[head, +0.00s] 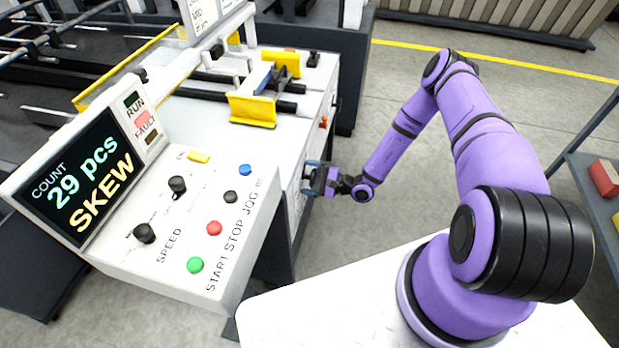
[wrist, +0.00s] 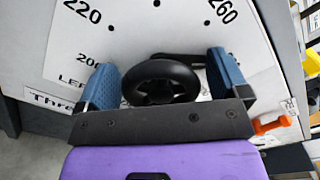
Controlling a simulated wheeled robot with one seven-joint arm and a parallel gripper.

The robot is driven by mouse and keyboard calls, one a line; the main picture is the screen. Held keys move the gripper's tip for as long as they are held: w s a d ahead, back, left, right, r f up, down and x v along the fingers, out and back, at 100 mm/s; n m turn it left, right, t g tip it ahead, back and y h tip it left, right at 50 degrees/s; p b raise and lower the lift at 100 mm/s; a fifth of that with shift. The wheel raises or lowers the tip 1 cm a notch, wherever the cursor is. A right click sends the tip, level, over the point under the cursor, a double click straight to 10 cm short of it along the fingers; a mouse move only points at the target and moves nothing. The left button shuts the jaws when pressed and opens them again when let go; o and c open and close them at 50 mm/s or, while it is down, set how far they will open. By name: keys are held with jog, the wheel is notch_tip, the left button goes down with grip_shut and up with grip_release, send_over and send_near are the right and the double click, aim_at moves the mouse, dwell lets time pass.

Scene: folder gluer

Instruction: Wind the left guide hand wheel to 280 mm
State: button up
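The black hand wheel (wrist: 160,84) stands out from a white dial plate (wrist: 60,55) in the wrist view, with a dark arm or pointer (wrist: 185,59) behind it to the right. The plate shows 220, 260 and a partly hidden 200, plus a cut-off label starting "LEF". The 280 mark and the pointer's reading are not visible. My gripper (wrist: 160,66) is open, with one blue finger on each side of the wheel and gaps showing between. In the head view my gripper (head: 319,180) is at the machine's side panel; the wheel cannot be made out there.
An orange knob (wrist: 270,125) is right of my gripper, also on the side panel in the head view (head: 323,121). The control panel (head: 150,262) juts out nearby; its display (head: 80,178) reads 29 pcs and SKEW. A shelf with boxes (head: 604,178) stands at right. Floor behind my arm is clear.

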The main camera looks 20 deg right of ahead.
jog(key=v, duration=1)
jog(key=shift+s+d, duration=0.25)
jog(key=shift+d, duration=0.1)
dwell(0.3)
